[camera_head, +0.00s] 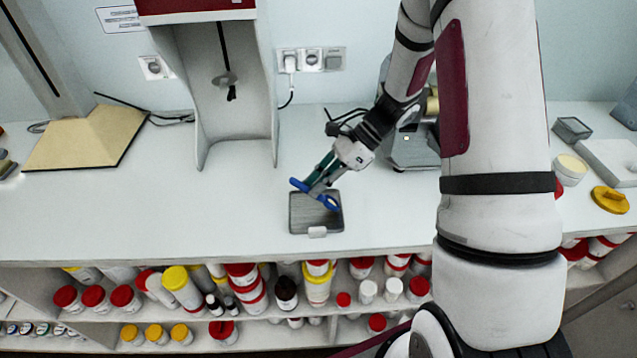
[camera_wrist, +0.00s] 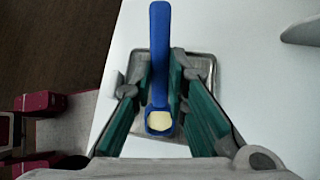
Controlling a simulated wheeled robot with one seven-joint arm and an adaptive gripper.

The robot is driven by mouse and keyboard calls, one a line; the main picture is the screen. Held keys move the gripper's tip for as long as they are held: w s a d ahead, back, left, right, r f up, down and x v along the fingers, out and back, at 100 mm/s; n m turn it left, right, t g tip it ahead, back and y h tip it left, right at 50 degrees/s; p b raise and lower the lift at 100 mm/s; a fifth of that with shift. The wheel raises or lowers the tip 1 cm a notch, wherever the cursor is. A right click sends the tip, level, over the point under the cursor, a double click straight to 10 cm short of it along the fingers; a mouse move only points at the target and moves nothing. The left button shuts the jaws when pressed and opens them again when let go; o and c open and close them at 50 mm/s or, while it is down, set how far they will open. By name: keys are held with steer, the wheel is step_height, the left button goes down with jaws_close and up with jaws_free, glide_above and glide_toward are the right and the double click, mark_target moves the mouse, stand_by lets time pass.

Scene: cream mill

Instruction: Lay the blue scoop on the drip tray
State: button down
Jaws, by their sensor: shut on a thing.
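The blue scoop (camera_head: 327,201) is held in my gripper (camera_head: 315,188) over the grey drip tray (camera_head: 296,222). In the wrist view, the blue scoop (camera_wrist: 160,50) lies between the green-padded fingers of my gripper (camera_wrist: 162,82), its long part pointing away from me. A pale cream patch shows in its near end. The drip tray (camera_wrist: 203,57) shows beneath the scoop in the wrist view. The tray is on the white counter near its front edge. I cannot tell whether the scoop touches the tray.
The white counter (camera_head: 130,205) is clear to the left of the tray. A grey stand with a red top (camera_head: 195,10) rises behind it. Shelves of jars (camera_head: 180,285) lie below the front edge. A yellow lid (camera_head: 610,199) is at the right.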

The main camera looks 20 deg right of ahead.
steer(key=shift+f, duration=0.15)
steer(key=c, duration=1.6)
jaws_free()
steer(key=shift+r, duration=0.2)
steer(key=b+v, duration=0.2)
steer(key=v, duration=0.9)
steer(key=s+a+r+n+t+h, duration=0.1)
steer(key=s+a+r+n+h, duration=0.1)
steer(key=s+r+n, duration=0.3)
steer(key=s+a+r+n+t+h, duration=0.2)
steer(key=s+a+r+n+h, duration=0.1)
steer(key=s+n, duration=0.5)
steer(key=s+a+r+n+t+h, duration=0.2)
steer(key=s+a+r+n+h, duration=0.1)
steer(key=s+r+n, duration=0.3)
steer(key=shift+s+a+r+n+h, duration=0.1)
steer(key=shift+s+r+n+h, duration=0.1)
steer(key=shift+r+n+h, duration=0.55)
